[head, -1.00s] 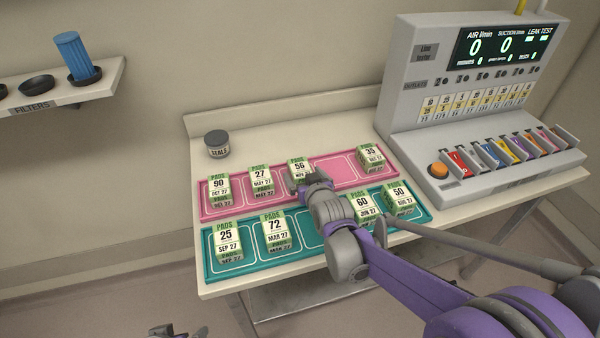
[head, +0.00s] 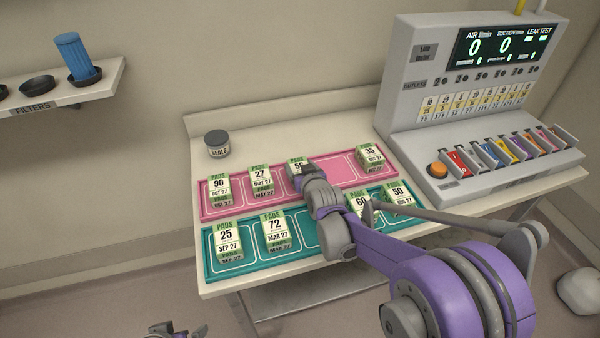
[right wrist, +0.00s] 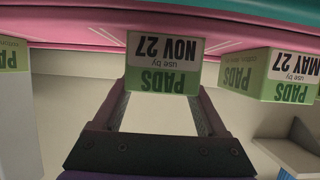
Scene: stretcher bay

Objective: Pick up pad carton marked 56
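The pad carton marked 56 (head: 296,165) stands on the pink tray (head: 330,173), a white box with a green band. My right gripper (head: 307,172) hides much of its front in the head view. In the right wrist view the carton (right wrist: 165,62) appears upside down with PADS and NOV 27 on its face. There the right gripper's fingers (right wrist: 163,98) are spread, with their tips at the carton's two sides; I cannot make out firm contact. Part of my left gripper (head: 178,331) shows at the bottom edge of the head view, its fingers unclear.
Cartons 27 (head: 261,179) and 90 (head: 219,187) stand left of it, 35 (head: 370,157) to the right. The teal tray (head: 310,236) in front holds several cartons; my arm partly covers carton 60 (head: 359,203). A line tester (head: 428,110) stands at right.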

